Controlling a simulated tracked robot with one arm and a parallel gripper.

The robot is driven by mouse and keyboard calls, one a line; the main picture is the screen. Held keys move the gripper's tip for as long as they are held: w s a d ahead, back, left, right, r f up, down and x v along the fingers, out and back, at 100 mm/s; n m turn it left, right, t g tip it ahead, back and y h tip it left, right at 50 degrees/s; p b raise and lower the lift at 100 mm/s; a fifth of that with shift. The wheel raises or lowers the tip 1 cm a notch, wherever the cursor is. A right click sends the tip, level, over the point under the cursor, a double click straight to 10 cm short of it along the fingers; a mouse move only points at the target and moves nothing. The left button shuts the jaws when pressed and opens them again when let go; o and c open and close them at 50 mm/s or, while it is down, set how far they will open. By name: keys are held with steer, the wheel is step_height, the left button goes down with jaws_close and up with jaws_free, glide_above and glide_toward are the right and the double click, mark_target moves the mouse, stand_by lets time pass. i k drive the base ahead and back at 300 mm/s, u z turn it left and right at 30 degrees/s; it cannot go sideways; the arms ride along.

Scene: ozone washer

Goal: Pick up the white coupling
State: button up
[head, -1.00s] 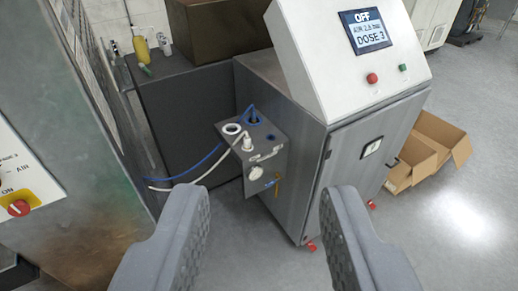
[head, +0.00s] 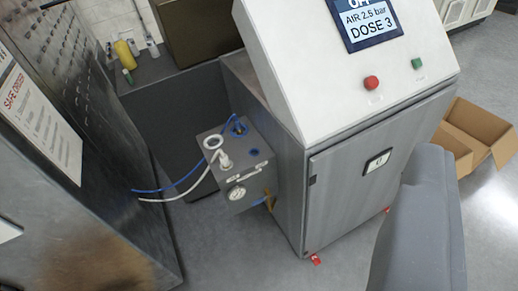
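A small white coupling (head: 225,158) stands upright on top of a grey block (head: 228,193) on the left side of the machine cabinet. A white hose (head: 175,197) runs from it to the left. A white ring (head: 213,142) lies just behind it on the same top face. Of my gripper, only the right finger (head: 425,215) shows, at the lower right, in front of the cabinet and floor. Nothing is against its inner side. The left finger is out of view. The coupling is well ahead and to the left of the visible finger, apart from it.
Blue hoses (head: 180,183) run close beside the white one. The cabinet (head: 365,175) with a sloped white panel (head: 350,75) fills the right middle. A metal wall unit (head: 90,160) stands on the left. An open cardboard box (head: 475,135) is at the right. Floor is clear below the block.

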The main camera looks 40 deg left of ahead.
mark_target(226, 164)
steer(key=u, duration=0.2)
steer(key=i, duration=0.85)
steer(key=u, duration=0.55)
